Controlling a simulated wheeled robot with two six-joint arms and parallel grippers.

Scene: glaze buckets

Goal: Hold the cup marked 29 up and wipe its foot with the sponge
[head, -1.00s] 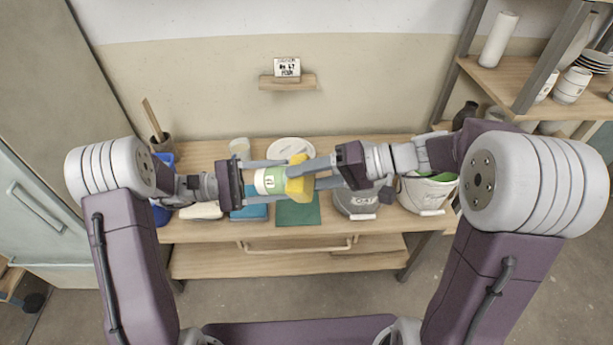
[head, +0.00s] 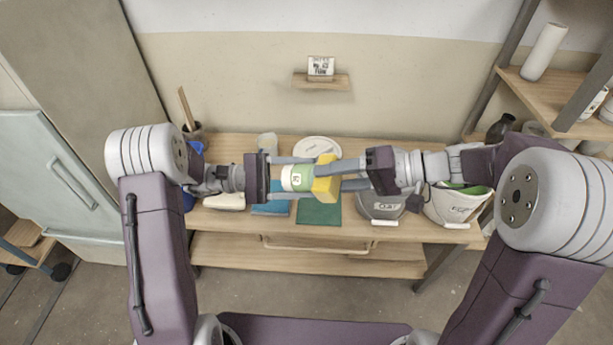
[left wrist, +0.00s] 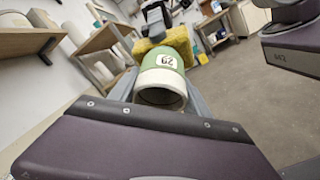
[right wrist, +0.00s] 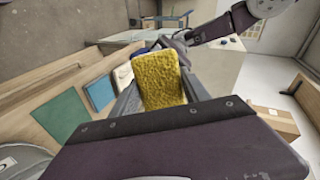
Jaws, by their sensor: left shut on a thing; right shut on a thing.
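The cup marked 29 (head: 296,178) is white with a green band. My left gripper (head: 303,177) is shut on it and holds it on its side above the table. In the left wrist view the cup (left wrist: 162,85) shows its open mouth toward the camera, with its number upside down. My right gripper (head: 331,177) is shut on the yellow sponge (head: 326,180), which is at the cup's foot end and appears to touch it. The sponge (right wrist: 158,80) hides the cup in the right wrist view. The foot itself is hidden.
Below, the wooden table (head: 235,226) carries a blue cloth (head: 272,207), a green cloth (head: 318,212), a round white plate (head: 317,147), a grey bucket (head: 382,207) and a white bucket (head: 455,205). A small wall shelf (head: 322,82) holds a card. Shelving stands at right.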

